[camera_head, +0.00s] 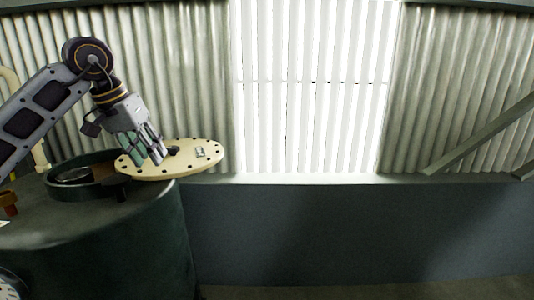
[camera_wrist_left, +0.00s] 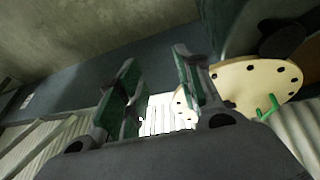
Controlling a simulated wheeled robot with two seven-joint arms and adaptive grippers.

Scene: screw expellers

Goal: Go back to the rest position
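My left arm comes in from the left of the head view, and its gripper (camera_head: 152,155) points down over a cream round lid (camera_head: 205,166) with dark holes along its rim. In the wrist view the two green-padded fingers of the gripper (camera_wrist_left: 155,60) stand apart with nothing between them. The lid (camera_wrist_left: 262,78) shows to the right there, beside the right finger. Whether the fingertips touch the lid is hard to tell. My right gripper is in neither view.
A dark green drum (camera_head: 130,245) stands at the left, with a round rimmed opening (camera_head: 62,187) on top. The lid lies beside this opening and overhangs the drum's right edge. Corrugated wall panels (camera_head: 455,80) and a low grey wall (camera_head: 350,230) stand behind; the right side is free.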

